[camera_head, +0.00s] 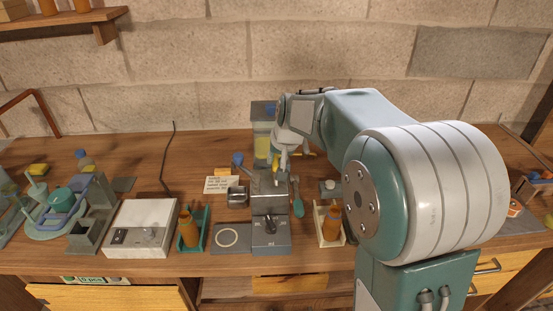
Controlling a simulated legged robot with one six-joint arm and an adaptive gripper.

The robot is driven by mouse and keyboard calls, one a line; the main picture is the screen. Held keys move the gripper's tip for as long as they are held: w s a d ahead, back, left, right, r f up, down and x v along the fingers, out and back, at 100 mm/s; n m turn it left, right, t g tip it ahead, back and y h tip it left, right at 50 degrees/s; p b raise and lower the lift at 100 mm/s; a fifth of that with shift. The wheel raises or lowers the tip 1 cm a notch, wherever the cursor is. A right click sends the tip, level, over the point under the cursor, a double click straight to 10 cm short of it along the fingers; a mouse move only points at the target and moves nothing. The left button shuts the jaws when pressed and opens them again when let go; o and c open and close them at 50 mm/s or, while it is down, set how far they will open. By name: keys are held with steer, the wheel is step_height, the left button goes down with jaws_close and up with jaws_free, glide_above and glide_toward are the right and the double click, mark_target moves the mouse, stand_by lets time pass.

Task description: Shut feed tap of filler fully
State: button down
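The filler (271,231) is a grey machine in the middle of the bench, with a dial on its front base. Behind it stands a clear tank (263,143) of yellowish liquid with a blue top. My gripper (280,172) points down at the upper part of the filler, in front of the tank. A small yellow part shows at the fingers; I cannot tell whether it is the feed tap's handle or whether the fingers touch it. The tap's position and the finger gap are too small and hidden to read.
A white box (142,228), an amber bottle in a green tray (194,245) and a round-marked plate (231,238) stand left. Another amber bottle (332,222) and a teal spoon-like tool (297,198) are right. A block wall (270,50) closes the back.

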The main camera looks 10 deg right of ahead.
steer(key=shift+f+m, duration=0.1)
steer(key=shift+m, duration=0.2)
steer(key=m+h, duration=0.1)
steer(key=m, duration=0.1)
steer(key=m+h, duration=0.1)
steer(key=m, duration=0.1)
steer(key=shift+a, duration=0.3)
steer(key=m+h, duration=0.1)
steer(key=m, duration=0.1)
steer(key=m+h, duration=0.1)
steer(key=m, duration=0.1)
steer(key=shift+w+a+m+g, duration=0.1)
steer(key=shift+a+m+g, duration=0.1)
steer(key=shift+m+g, duration=0.15)
steer(key=m, duration=0.2)
steer(key=m+g+h, duration=0.1)
steer(key=m, duration=0.1)
steer(key=shift+w+a+m, duration=0.15)
steer(key=shift+w+m, duration=0.05)
steer(key=shift+m, duration=0.05)
steer(key=shift+w+m+g+h, duration=0.1)
steer(key=shift+m+g+h, duration=0.3)
steer(key=shift+m, duration=0.75)
steer(key=shift+w+m+g+h, duration=0.1)
steer(key=shift+m+g, duration=0.45)
steer(key=shift+m, duration=0.6)
steer(key=c, duration=0.6)
jaws_free()
steer(key=shift+w+a, duration=0.1)
